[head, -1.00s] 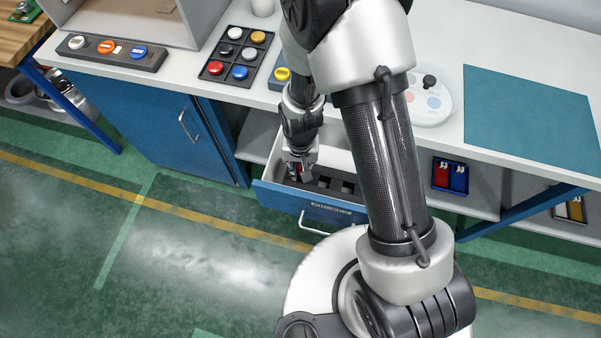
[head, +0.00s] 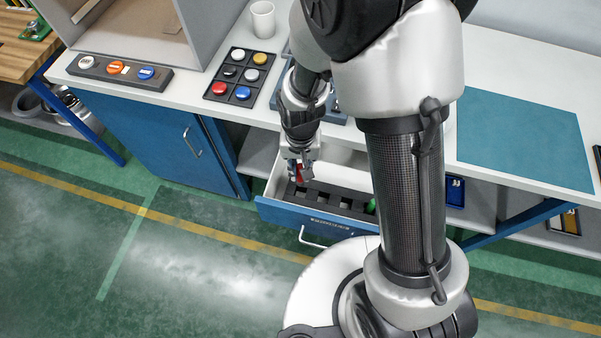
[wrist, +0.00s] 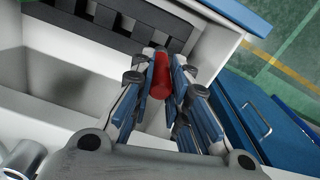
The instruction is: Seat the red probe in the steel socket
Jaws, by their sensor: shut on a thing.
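The red probe (wrist: 161,77) is a red cylinder between the fingers of my gripper (wrist: 160,85) in the wrist view. My gripper is shut on it. In the head view my gripper (head: 299,172) points down over the left end of the open drawer (head: 285,206), and a bit of red shows at its fingers. The drawer holds a dark slotted rack (head: 338,198), which also shows in the wrist view (wrist: 120,25). The probe appears above the drawer, apart from the rack. I cannot make out the steel socket in either view.
A panel of coloured buttons (head: 240,75) and a three-button box (head: 118,72) sit on the bench. A white cup (head: 262,19) stands behind. A teal mat (head: 524,137) lies at right. A green item (head: 371,206) shows in the drawer beside my arm.

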